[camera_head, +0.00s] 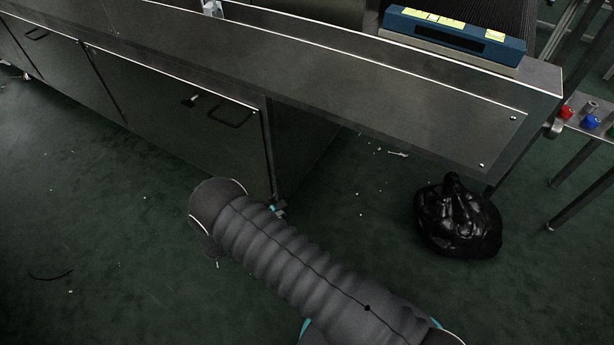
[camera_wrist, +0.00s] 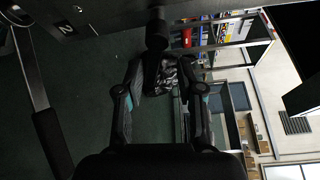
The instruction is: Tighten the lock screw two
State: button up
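In the wrist view, a dark knob (camera_wrist: 157,30) on a short stem sticks out from the dark panel at the top edge. It may be lock screw two; a small white label with one character (camera_wrist: 63,27) is on the panel to its left. My gripper (camera_wrist: 161,72) is open and empty, its two fingers apart, with the knob beyond the tips and roughly centred between them. I cannot tell whether the fingers touch it. In the head view my arm's grey sleeve hides most of my gripper, and the knob cannot be made out there.
A dark cabinet door has a handle (camera_head: 230,116) and a small latch (camera_head: 191,101). A black bag (camera_head: 457,217) lies on the green floor. A blue box (camera_head: 455,36) stands on the machine. A side table (camera_head: 597,113) at right holds red and blue items.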

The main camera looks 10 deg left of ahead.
jog(key=f+v, duration=0.1)
jog(key=v, duration=1.1)
jog(key=w+d+r+m+g+y+b, duration=0.1)
jog(key=d+r+m+g, duration=0.4)
jog(key=d+r+m, duration=0.5)
jog(key=w+d+r+m+g+y+b, duration=0.1)
jog(key=d+r+m+g+y, duration=0.3)
jog(key=d+r+m, duration=0.6)
jog(key=shift+w+d+r+m+g, duration=0.25)
jog(key=shift+w+r+m+g, duration=0.9)
jog(key=shift+r, duration=1.65)
jog(key=shift+s+m, duration=0.3)
jog(key=shift+m, duration=0.25)
